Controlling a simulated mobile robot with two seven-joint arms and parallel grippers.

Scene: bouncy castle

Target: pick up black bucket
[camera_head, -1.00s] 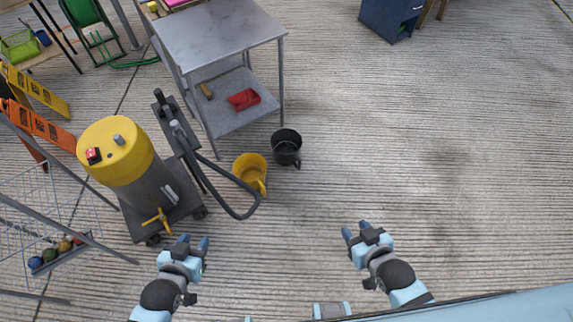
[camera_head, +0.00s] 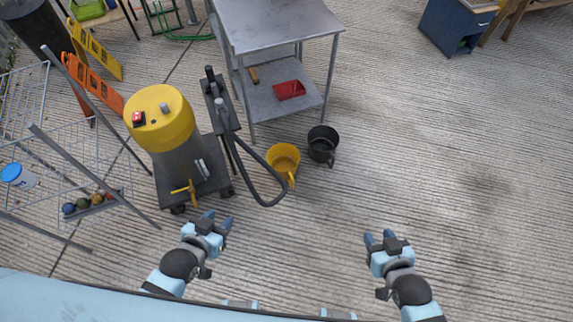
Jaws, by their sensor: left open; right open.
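The black bucket (camera_head: 322,146) stands upright on the concrete floor, near the front right leg of the metal table. Its handle is on its lower right side. A yellow bucket (camera_head: 283,162) stands close at its left. My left gripper (camera_head: 216,220) is open and empty, left of and nearer to me than both buckets. My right gripper (camera_head: 381,238) is open and empty, to the right of and nearer to me than the black bucket. Neither gripper touches a bucket.
A yellow-topped vacuum machine (camera_head: 165,125) with a black hose stands left of the buckets. The metal table (camera_head: 275,25) has a red dustpan (camera_head: 289,90) on its lower shelf. A wire basket (camera_head: 60,150) is at left. A blue cabinet (camera_head: 452,25) stands far right. Floor at right is clear.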

